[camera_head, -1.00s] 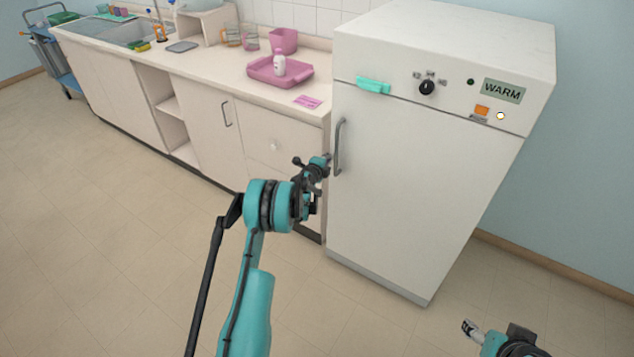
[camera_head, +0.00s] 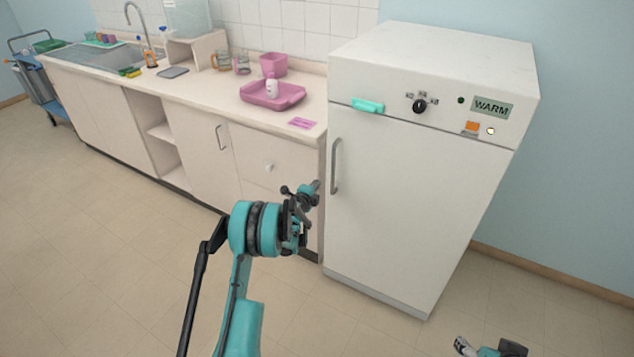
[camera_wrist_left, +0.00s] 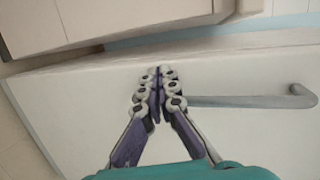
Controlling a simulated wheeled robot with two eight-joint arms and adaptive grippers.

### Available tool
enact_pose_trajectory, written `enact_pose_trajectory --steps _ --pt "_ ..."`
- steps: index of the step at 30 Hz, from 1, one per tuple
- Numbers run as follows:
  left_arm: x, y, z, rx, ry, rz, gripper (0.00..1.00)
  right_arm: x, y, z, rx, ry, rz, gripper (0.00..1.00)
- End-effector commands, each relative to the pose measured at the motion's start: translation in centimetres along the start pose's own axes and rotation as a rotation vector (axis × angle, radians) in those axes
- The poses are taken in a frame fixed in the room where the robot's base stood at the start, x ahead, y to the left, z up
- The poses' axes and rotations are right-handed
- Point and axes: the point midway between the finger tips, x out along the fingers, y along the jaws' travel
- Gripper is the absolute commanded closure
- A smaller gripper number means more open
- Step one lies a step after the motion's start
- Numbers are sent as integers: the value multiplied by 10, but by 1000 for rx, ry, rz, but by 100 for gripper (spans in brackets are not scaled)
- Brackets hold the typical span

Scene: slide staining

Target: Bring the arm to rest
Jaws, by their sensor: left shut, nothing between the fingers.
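My left gripper (camera_head: 308,192) is in front of the white oven cabinet (camera_head: 400,230), just left of its door handle (camera_head: 335,166). In the left wrist view the left gripper (camera_wrist_left: 159,72) has its fingers together with nothing between them. The grey door handle (camera_wrist_left: 250,101) shows to the right of the fingertips there; whether they touch it I cannot tell. My right gripper (camera_head: 463,345) shows only in part at the bottom edge, and its jaw state is unclear. The oven door is closed.
The counter (camera_head: 215,100) left of the oven carries a pink tray (camera_head: 285,101) with a white bottle (camera_head: 271,88), a pink bin (camera_head: 273,65) and glass jars (camera_head: 241,64). A sink (camera_head: 105,58) and a blue cart (camera_head: 50,85) are farther left. The floor (camera_head: 90,260) is clear.

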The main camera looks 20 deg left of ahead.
Motion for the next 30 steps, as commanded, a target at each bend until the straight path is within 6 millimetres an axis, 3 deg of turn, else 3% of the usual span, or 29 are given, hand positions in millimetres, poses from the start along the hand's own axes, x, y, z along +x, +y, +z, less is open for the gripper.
enact_pose_trajectory --steps 10,21,26,30 --pt "-58 -2 11 1 -1 2 100 -18 0 -12 0 0 0 37" --pt "-75 -3 11 -8 4 5 100 -20 0 -14 0 0 0 37" --pt "-91 -35 -12 -104 34 45 100 -20 0 -14 0 0 0 37" --pt "-128 -76 -49 -267 66 123 100 -20 0 -14 0 0 0 37"
